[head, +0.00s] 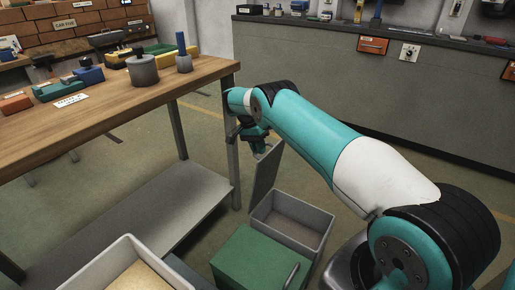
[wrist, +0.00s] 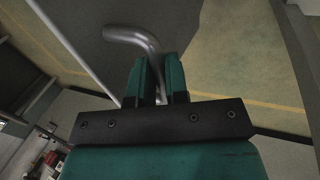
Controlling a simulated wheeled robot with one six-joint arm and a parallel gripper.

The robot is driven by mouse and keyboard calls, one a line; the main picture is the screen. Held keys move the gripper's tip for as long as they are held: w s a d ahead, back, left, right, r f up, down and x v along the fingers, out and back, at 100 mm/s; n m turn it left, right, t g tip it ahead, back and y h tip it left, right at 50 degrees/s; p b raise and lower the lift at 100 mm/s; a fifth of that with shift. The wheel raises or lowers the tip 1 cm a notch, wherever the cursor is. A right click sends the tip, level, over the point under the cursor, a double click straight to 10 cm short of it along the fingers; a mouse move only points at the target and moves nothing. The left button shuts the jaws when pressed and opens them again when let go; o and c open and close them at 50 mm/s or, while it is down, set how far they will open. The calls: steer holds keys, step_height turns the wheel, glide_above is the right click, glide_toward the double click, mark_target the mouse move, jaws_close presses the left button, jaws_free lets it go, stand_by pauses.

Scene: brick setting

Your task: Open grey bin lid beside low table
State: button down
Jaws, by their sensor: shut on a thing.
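The grey bin (head: 318,238) stands on the floor beside the wooden table, its top open and its inside showing. Its grey lid (head: 265,180) is swung up, standing steeply at the bin's table-side edge. In the wrist view the lid is the dark grey panel (wrist: 85,30) behind a bent metal handle (wrist: 130,35). My gripper (head: 260,147) is at the lid's upper end. In the wrist view my gripper (wrist: 161,75) has its two teal fingers closed on the handle, whose curved end sticks out past them.
A green-lidded bin (head: 245,260) with a metal handle stands in front of the grey bin. A pale open box (head: 100,268) is at the lower left. The wooden table (head: 120,103) and its leg are close left of my gripper. Clear floor (head: 325,165) lies behind the bin.

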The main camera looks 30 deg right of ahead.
steer(key=shift+s+a+f, duration=0.15)
steer(key=shift+a+f, duration=0.15)
steer(key=shift+a, duration=0.05)
steer(key=c, duration=1.1)
jaws_free()
steer(key=shift+a, duration=0.1)
steer(key=shift+d+r, duration=0.15)
steer(key=shift+d, duration=0.1)
steer(key=shift+r, duration=0.1)
steer(key=shift+r+p, duration=0.35)
steer(key=shift+r, duration=0.3)
step_height(320, 180, up, 18)
steer(key=p, duration=1.7)
steer(key=shift+r, duration=0.2)
